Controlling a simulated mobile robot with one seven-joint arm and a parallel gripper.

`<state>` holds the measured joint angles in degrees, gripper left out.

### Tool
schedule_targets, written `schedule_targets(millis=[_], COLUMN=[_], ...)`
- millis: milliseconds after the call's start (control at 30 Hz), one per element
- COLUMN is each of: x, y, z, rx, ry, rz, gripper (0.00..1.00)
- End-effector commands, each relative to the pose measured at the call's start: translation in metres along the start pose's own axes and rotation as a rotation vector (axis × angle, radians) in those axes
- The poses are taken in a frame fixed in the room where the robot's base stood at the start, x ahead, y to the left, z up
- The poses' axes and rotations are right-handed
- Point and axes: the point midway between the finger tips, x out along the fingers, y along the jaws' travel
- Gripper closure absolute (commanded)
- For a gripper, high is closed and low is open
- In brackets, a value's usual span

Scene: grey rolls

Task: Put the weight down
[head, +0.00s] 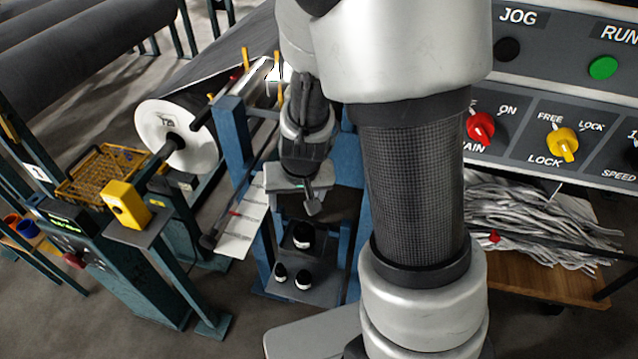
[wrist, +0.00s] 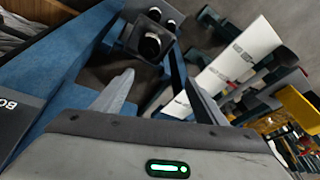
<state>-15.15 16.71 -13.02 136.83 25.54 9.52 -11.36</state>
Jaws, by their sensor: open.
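A black weight (head: 303,236) with a pale band stands on a dark stepped holder (head: 325,292) between blue posts. Two smaller black weights, one at left (head: 281,273) and one at right (head: 303,281), stand on the lower part of that holder. My gripper (head: 312,207) is above the larger weight and apart from it. In the wrist view my gripper (wrist: 160,98) has its two fingers spread with nothing between them. The larger weight (wrist: 152,46) shows beyond the fingertips, with the smaller ones farther off.
Blue posts (head: 235,137) stand close on both sides of the holder. A white striped sheet (head: 242,228) hangs to its left. A white-ended roll (head: 172,136) and a yellow box (head: 127,204) are farther left. A control panel (head: 575,90) with knobs is at upper right.

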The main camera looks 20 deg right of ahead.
Motion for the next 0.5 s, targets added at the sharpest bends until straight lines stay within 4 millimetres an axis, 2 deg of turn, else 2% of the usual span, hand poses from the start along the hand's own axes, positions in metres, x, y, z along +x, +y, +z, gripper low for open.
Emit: schedule_targets(millis=[33,133,300,400,500], x=[-0.027,-0.083,-0.173,-0.215,-0.245], y=[-0.007,-0.017,-0.014,-0.003,0.010], z=[-0.008,-0.009,0.007,0.024,0.042], rx=[-0.005,-0.037,-0.112,-0.145,-0.167], ry=[0.022,0.044,0.093,0.125,0.151], rz=[-0.040,-0.102,-0.131,-0.103,-0.061], gripper=[0.34,0.34,0.34,0.34,0.34])
